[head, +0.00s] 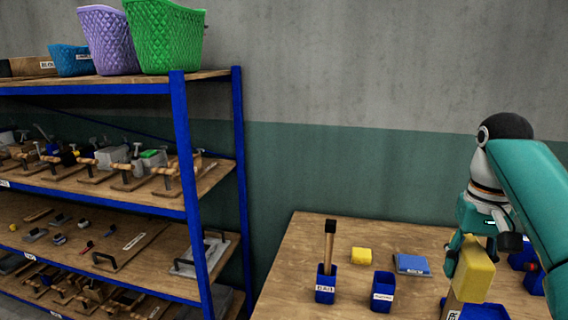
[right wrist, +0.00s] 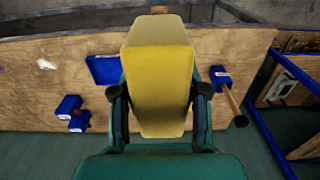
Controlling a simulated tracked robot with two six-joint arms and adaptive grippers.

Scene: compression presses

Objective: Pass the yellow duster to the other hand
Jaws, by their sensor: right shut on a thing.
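The yellow duster (head: 474,275) is a thick yellow block held up at the right of the head view, above the table. My right gripper (head: 462,262) is shut on it. In the right wrist view the duster (right wrist: 158,75) fills the middle, with the fingers of my right gripper (right wrist: 158,98) on its two sides. My left gripper is in neither view.
A wooden table (head: 290,257) carries a blue holder (head: 325,285) with an upright wooden-handled tool, a small yellow block (head: 361,255), an open blue box (head: 383,290) and a blue flat item (head: 411,264). A blue-framed shelf (head: 192,200) stands left, separated by a gap.

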